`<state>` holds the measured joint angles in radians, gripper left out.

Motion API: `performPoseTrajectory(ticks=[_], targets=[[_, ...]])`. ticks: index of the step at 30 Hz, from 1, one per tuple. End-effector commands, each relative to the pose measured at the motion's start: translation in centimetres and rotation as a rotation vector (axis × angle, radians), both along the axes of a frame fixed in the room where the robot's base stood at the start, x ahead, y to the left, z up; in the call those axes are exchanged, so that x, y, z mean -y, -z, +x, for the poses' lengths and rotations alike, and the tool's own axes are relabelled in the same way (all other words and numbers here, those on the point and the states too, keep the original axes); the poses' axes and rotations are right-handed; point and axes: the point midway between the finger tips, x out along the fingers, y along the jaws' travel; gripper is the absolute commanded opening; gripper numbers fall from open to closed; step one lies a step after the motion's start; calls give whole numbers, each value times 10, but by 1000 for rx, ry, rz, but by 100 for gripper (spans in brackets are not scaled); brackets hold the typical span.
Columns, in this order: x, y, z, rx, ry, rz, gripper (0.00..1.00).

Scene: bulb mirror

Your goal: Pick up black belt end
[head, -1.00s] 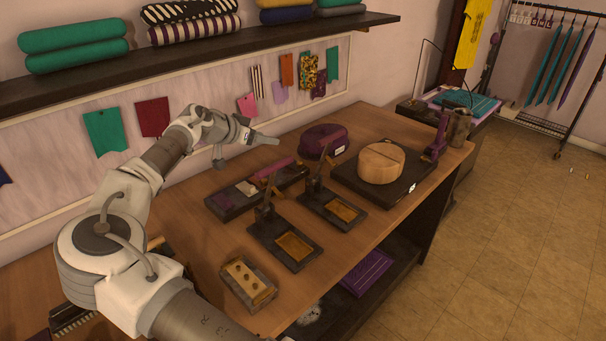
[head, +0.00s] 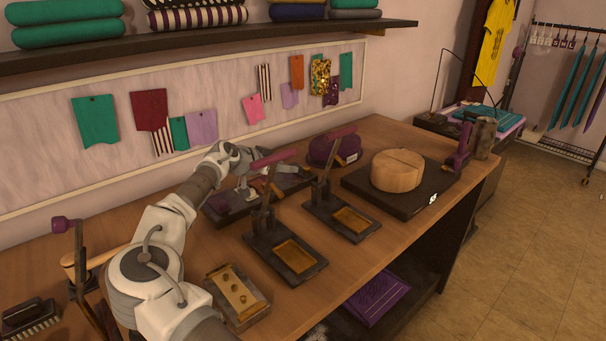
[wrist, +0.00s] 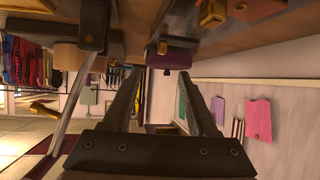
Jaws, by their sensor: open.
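My gripper (wrist: 161,72) is open and empty in the wrist view, its two dark fingers apart. In the head view my gripper (head: 248,187) is low over the back of the workbench, by the dark tray (head: 222,206), partly hidden behind a press lever. I cannot make out a black belt end for certain in either view. The tray's contents are largely covered by my arm and gripper.
Two lever presses (head: 296,258) (head: 350,220) stand close in front of my gripper. A purple rounded object (head: 322,150) and a round wooden block (head: 397,170) on a black base are to the right. A brass-topped block (head: 238,296) lies near the front edge.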

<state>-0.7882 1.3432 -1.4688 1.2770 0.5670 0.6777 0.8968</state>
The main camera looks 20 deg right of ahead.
Motion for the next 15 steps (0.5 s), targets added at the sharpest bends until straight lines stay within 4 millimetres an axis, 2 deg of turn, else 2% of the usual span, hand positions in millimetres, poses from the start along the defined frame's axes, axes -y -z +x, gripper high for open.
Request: performPoseTrajectory(ticks=[1, 6, 15], targets=[[10, 8, 6, -1, 3, -2, 59], [35, 23, 22, -2, 1, -1, 59], [52, 34, 35, 1, 0, 0, 59]])
